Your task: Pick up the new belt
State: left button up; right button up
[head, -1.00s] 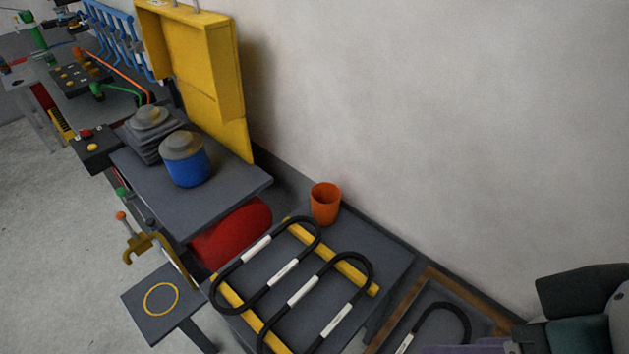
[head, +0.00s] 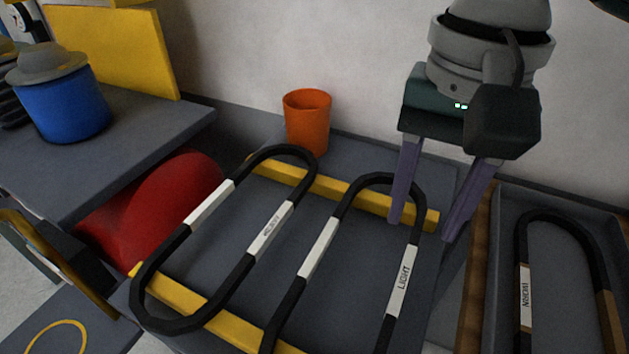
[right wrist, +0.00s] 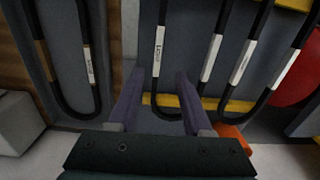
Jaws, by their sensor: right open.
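Two clean black belt loops with white labels lie on yellow bars: a left belt (head: 146,285) whose label I cannot read, and a belt labelled LIGHT (head: 416,228). A third black belt (head: 521,243), with brownish patches, lies in the grey tray at the right. No label clearly says which belt is new. My right gripper (head: 421,230) is open and empty, pointing down near the far rounded end of the LIGHT belt. In the right wrist view, that belt's labelled run (right wrist: 158,50) shows between the spread fingers. Contact cannot be told. My left gripper is not in view.
An orange cup (head: 306,122) stands behind the yellow bars (head: 330,187), near the wall. The grey tray (head: 501,205) has a wooden strip along its left side. A red cylinder (head: 150,205) and a blue canister (head: 62,108) are at the left.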

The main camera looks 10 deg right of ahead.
aim_at(404, 277)
jog(key=f+b, duration=0.1)
jog(key=f, duration=0.4)
jog(key=shift+d, duration=0.2)
notch_tip(404, 277, down, 5)
jog(key=shift+f+b, duration=0.2)
jog(key=shift+b, duration=0.6)
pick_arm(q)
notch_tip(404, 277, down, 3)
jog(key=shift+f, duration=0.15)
pick_arm(e)
jog(key=shift+c, duration=0.2)
jog(key=c, duration=0.7)
grip_shut()
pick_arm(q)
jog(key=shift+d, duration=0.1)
